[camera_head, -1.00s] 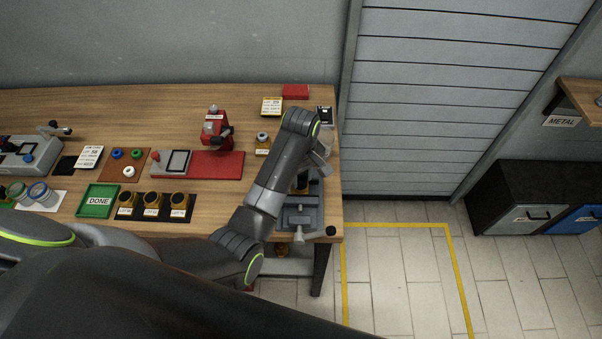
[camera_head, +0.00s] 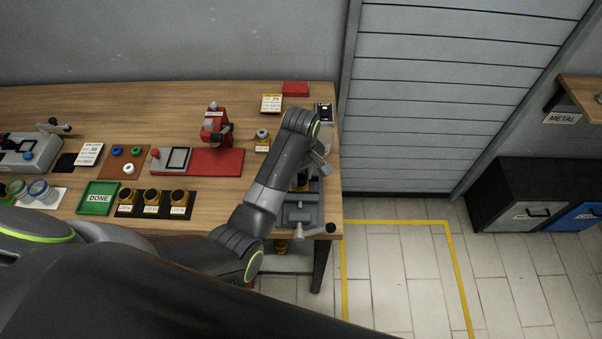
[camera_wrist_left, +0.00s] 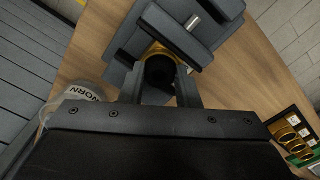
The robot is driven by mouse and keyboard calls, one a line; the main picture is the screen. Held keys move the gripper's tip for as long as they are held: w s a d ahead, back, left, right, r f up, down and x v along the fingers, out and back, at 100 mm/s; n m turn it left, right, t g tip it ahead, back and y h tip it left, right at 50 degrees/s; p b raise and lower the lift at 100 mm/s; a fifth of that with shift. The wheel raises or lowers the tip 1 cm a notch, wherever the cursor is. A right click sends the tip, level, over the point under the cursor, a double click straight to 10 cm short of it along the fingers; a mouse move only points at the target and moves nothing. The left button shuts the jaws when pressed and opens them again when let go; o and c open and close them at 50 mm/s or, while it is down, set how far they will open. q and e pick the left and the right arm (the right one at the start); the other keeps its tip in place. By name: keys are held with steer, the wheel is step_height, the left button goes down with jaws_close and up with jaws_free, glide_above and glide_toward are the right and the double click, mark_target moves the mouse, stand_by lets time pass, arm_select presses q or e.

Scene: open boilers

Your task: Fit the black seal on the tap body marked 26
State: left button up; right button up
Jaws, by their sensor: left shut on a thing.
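A brass tap body (camera_wrist_left: 153,48) stands in the grey vice (camera_head: 303,212) at the right end of the bench; its number cannot be read. It also shows partly in the head view (camera_head: 301,183), beside my arm. My left gripper (camera_wrist_left: 160,82) is over the vice, its fingers on either side of a dark round piece, which looks like the black seal (camera_wrist_left: 159,71). The seal lies in line with the top of the tap body; whether it is seated cannot be told. In the head view my left arm hides the fingertips. My right gripper is not seen.
A clear jar marked WORN (camera_wrist_left: 82,104) stands close beside the vice. Three tap bodies (camera_head: 151,197) sit on a black strip near a green DONE tray (camera_head: 83,208). A red press (camera_head: 215,130) and a brown pad (camera_head: 110,168) with coloured rings lie further left.

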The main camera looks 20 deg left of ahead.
arm_select(q)
steer(key=o, duration=1.3)
steer(key=shift+o, duration=0.2)
